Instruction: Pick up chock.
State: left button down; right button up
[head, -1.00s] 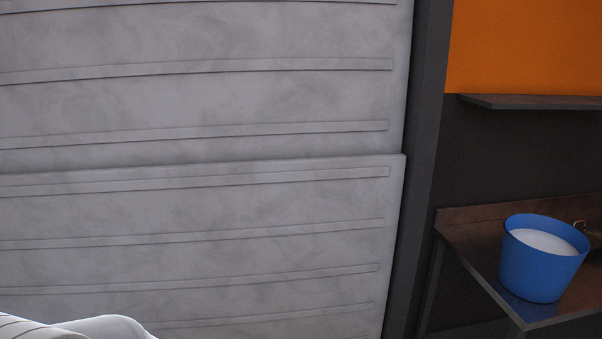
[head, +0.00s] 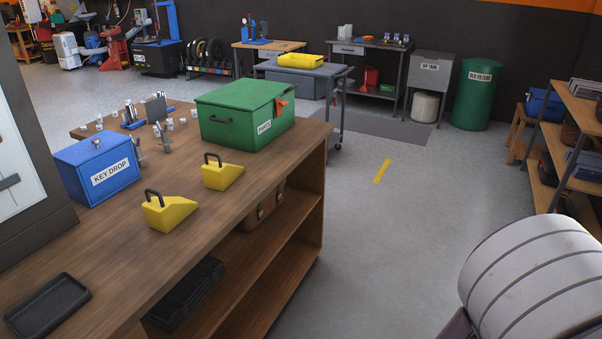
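Two yellow wedge chocks with black handles stand on the wooden bench in the head view. The nearer chock (head: 170,214) is in front of the blue key drop box. The other chock (head: 222,176) is a little farther back and to the right, in front of the green box. Nothing holds either one. Neither of my grippers shows. A pale rounded part of my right arm is at the lower right, well apart from the chocks.
The wooden bench (head: 120,247) also bears the blue key drop box (head: 97,168), a green box (head: 243,113), small metal parts and a black tray (head: 47,305). A shelf rack (head: 575,100) stands at the right. The grey floor (head: 400,230) between is clear.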

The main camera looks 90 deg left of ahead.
aim_at(218, 176)
jog(key=u, duration=3.35)
jog(key=i, duration=0.2)
